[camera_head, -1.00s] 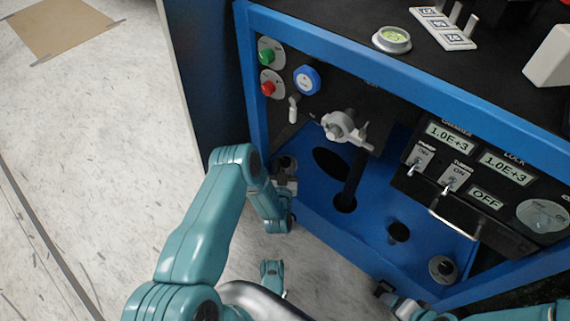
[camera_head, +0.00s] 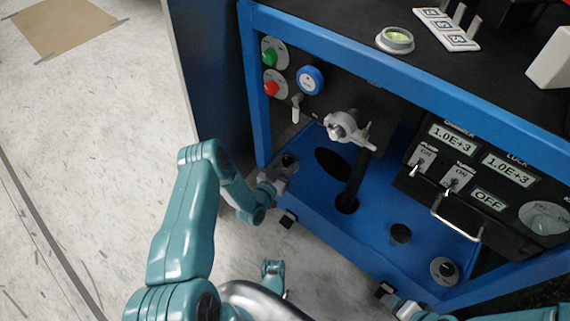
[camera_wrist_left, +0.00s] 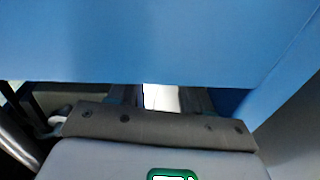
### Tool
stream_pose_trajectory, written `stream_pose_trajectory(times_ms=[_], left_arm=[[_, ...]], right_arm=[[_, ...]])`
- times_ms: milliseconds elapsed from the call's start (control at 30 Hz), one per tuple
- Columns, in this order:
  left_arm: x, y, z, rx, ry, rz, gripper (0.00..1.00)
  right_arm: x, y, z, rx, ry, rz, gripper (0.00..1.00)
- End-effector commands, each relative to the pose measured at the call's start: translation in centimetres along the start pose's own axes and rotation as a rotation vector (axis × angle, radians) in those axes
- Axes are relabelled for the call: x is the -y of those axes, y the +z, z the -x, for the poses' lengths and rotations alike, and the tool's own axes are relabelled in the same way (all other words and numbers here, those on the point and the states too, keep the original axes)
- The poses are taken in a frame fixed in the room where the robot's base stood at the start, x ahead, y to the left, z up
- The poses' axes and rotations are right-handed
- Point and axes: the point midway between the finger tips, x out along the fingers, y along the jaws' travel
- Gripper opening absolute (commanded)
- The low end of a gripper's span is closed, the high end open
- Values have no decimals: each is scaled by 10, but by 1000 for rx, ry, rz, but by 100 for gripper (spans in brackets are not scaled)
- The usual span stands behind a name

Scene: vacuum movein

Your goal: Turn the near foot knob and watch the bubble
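The bubble level (camera_head: 396,40), a round vial with a yellow-green face, sits on the dark top of the blue-framed cart; its bubble is too small to read. My left gripper (camera_head: 275,180) is right at that corner, beside and below the knob. In the left wrist view its two dark fingers (camera_wrist_left: 160,97) stand apart with a bright gap, their tips hidden behind a blue rail (camera_wrist_left: 150,50). Any contact with the knob is hidden. My right gripper (camera_head: 392,297) is low at the cart's front edge.
A grey clamp on a post (camera_head: 345,127) rises from the blue base (camera_head: 318,205). A panel with switches and displays (camera_head: 470,175) and a handle stands to the right. Another knob in a grey ring (camera_head: 445,270) is at the lower right. Open floor (camera_head: 90,180) lies left.

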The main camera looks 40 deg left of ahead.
Motion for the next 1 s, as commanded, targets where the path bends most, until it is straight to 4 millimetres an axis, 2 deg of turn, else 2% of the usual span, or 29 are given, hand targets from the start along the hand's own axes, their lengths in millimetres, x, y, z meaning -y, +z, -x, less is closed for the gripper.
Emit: stream_pose_trajectory(times_ms=[533,1000], left_arm=[[1,1,1,3,-39,3,67],[-8,1,-1,2,-374,3,67]], right_arm=[[0,0,0,0,0,0,77],[0,0,0,0,0,0,77]])
